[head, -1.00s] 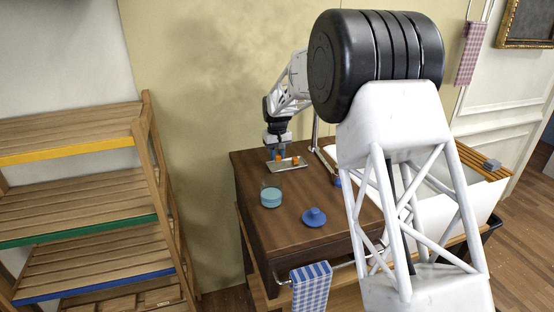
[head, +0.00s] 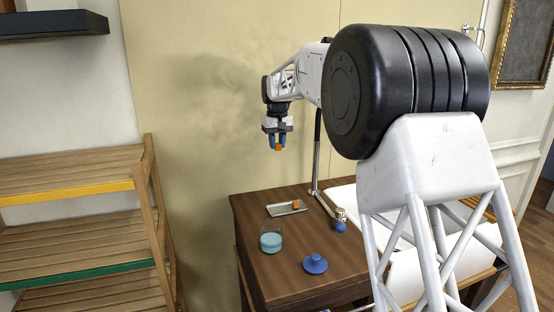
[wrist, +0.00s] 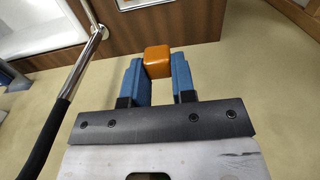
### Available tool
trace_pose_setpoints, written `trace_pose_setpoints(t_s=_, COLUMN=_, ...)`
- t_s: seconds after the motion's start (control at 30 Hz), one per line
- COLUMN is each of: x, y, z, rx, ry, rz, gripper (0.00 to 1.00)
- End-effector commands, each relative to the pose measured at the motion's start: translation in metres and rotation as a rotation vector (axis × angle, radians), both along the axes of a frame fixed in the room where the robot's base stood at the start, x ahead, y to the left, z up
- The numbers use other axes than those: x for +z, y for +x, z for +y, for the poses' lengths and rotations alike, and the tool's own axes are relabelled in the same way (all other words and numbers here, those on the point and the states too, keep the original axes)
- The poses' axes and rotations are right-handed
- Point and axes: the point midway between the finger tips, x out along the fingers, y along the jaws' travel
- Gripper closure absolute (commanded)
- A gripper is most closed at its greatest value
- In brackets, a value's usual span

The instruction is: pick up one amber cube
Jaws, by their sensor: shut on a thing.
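My gripper (head: 278,146) is shut on an amber cube (head: 279,147) and holds it in the air, well above the dark wooden console top (head: 290,262). In the wrist view the held cube (wrist: 158,60) sits between the tips of the blue fingers (wrist: 159,78). A second amber cube (head: 295,205) lies in the small metal tray (head: 279,211) on the console, below and slightly right of my gripper.
A glass of teal liquid (head: 271,241) and a blue knobbed lid (head: 315,264) stand on the console. A metal post (head: 317,150) rises right of my gripper. A wooden shelf unit (head: 75,210) stands at left, with a dark wall shelf (head: 50,24) above.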

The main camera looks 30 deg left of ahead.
Motion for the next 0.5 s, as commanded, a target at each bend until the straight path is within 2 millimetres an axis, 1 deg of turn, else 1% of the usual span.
trace_pose_setpoints(t_s=0.03, x=0.008, y=0.000, z=0.000, rx=0.000, ry=0.001, rz=-0.001, gripper=0.97)
trace_pose_setpoints(t_s=0.1, x=0.017, y=0.000, z=0.000, rx=0.000, ry=0.001, rz=-0.001, gripper=0.97)
trace_pose_setpoints(t_s=0.2, x=0.025, y=0.000, z=0.000, rx=0.000, ry=0.001, rz=-0.001, gripper=0.97)
trace_pose_setpoints(t_s=0.33, x=0.032, y=0.000, z=0.000, rx=0.000, ry=-0.001, rz=0.001, gripper=0.97)
trace_pose_setpoints(t_s=0.5, x=0.035, y=0.000, z=0.000, rx=0.000, ry=-0.001, rz=0.001, gripper=0.97)
